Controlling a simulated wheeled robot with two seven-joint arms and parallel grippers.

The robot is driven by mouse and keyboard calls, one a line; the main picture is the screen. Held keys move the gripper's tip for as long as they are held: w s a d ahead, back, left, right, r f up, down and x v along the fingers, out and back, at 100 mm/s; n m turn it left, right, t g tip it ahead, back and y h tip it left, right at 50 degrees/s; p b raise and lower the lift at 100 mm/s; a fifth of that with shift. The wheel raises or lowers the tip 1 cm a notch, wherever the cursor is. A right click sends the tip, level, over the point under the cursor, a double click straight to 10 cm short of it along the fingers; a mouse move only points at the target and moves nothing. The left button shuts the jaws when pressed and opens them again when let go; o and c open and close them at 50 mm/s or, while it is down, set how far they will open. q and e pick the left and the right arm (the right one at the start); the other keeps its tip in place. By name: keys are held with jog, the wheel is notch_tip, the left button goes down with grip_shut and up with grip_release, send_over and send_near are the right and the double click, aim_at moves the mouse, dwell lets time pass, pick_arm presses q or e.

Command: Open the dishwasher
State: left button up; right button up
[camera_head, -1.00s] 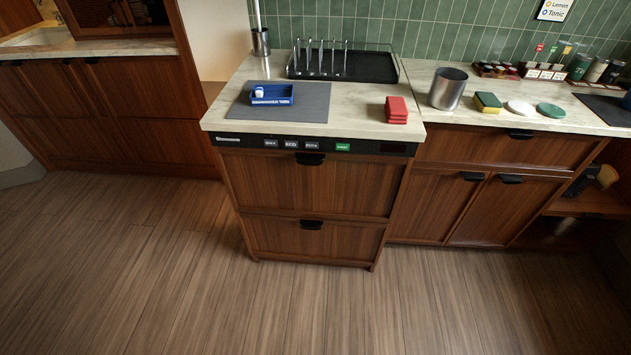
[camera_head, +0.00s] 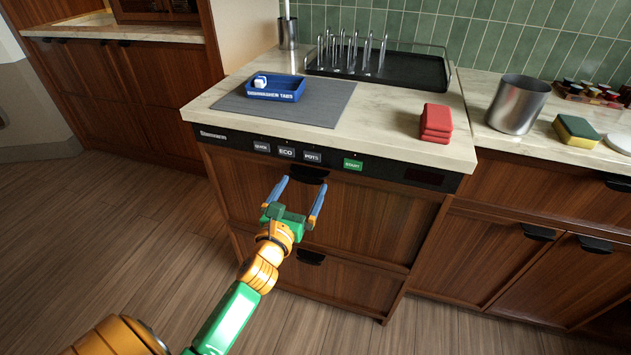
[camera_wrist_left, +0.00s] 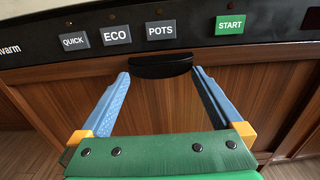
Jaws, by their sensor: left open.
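The dishwasher (camera_head: 370,215) has wood-panelled drawer fronts under a black control strip (camera_head: 225,138) with QUICK, ECO, POTS and START labels. Both fronts look closed. Its upper black handle (camera_head: 309,174) sits just below the strip, and a lower handle (camera_head: 311,257) is on the bottom front. My left gripper (camera_head: 300,186) is open in front of the upper front, with its blue fingers pointing at the upper handle. In the left wrist view the handle (camera_wrist_left: 161,66) lies just beyond and between the fingertips (camera_wrist_left: 161,76). No contact is visible. My right gripper is not in view.
On the counter above are a blue tabs box (camera_head: 277,92) on a grey mat (camera_head: 322,104), red sponges (camera_head: 436,122), a black rack tray (camera_head: 400,70) and a metal cup (camera_head: 517,104). The wooden floor in front is clear.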

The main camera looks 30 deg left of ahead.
aim_at(306, 182)
pick_arm(q)
jog(key=x, duration=0.3)
jog(key=shift+w+f, duration=0.15)
jog(key=shift+d, duration=0.1)
grip_shut()
